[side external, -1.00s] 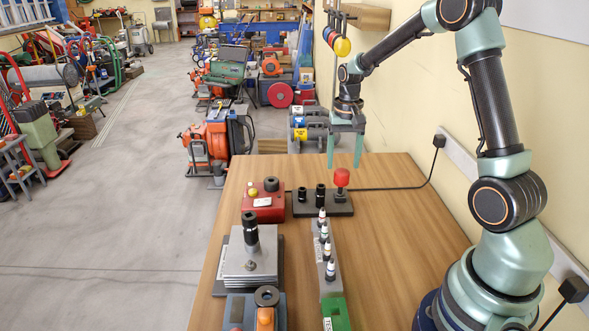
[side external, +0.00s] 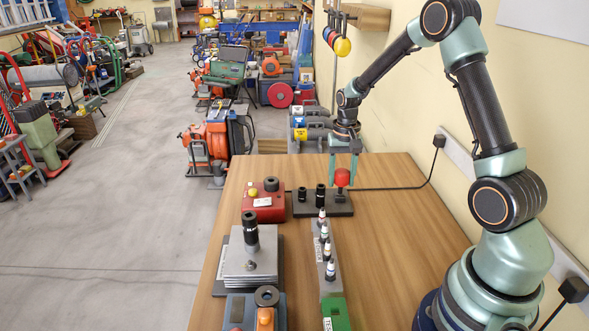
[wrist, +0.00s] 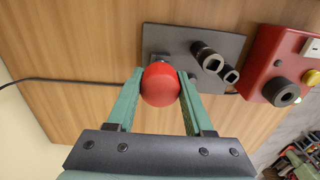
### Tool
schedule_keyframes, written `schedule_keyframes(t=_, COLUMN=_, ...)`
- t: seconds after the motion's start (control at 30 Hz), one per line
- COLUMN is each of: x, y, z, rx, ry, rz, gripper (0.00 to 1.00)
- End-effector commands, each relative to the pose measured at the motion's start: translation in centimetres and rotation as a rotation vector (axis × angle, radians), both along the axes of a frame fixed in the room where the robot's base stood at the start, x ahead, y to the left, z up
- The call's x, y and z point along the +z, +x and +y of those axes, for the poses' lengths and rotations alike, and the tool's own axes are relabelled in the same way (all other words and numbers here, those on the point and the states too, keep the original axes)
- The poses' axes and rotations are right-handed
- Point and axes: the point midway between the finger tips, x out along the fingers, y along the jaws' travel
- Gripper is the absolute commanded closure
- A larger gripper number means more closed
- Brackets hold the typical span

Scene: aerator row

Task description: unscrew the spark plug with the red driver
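The red driver (side external: 342,179) stands upright on a dark base plate (side external: 308,210); its round red head also shows in the wrist view (wrist: 160,85). My gripper (side external: 343,182) is lowered over it, pointing down. In the wrist view my gripper (wrist: 160,72) has one green finger on each side of the red head, very close to it, with no clear grip seen. The driver's lower part is mostly hidden in the wrist view. Several white-topped spark plugs (side external: 326,253) stand in a grey rack (side external: 331,288). Which plug the task means cannot be told.
Two black sockets (side external: 320,194) stand beside the driver on the same plate. A red box (side external: 264,207) with knobs lies left of it. A finned grey block (side external: 250,270) with a tall black socket stands nearer. A cable (side external: 395,188) runs to the wall.

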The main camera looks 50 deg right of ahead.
Motion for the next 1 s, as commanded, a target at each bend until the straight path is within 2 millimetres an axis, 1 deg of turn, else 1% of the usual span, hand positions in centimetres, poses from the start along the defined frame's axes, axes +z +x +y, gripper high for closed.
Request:
schedule_keyframes(t=0.03, x=0.0, y=0.0, z=0.0, rx=0.000, ry=0.000, rz=0.000, gripper=0.91)
schedule_keyframes(t=0.07, x=0.0, y=0.0, z=0.0, rx=0.000, ry=0.000, rz=0.000, gripper=1.00)
schedule_keyframes(t=0.37, x=0.5, y=0.1, z=0.0, rx=0.000, ry=-0.001, rz=-0.002, gripper=1.00)
schedule_keyframes(t=0.7, x=2.9, y=0.1, z=0.0, rx=0.000, ry=-0.001, rz=-0.003, gripper=1.00)
schedule_keyframes(t=1.0, x=3.1, y=0.0, z=0.0, rx=0.000, ry=-0.001, rz=-0.001, gripper=1.00)
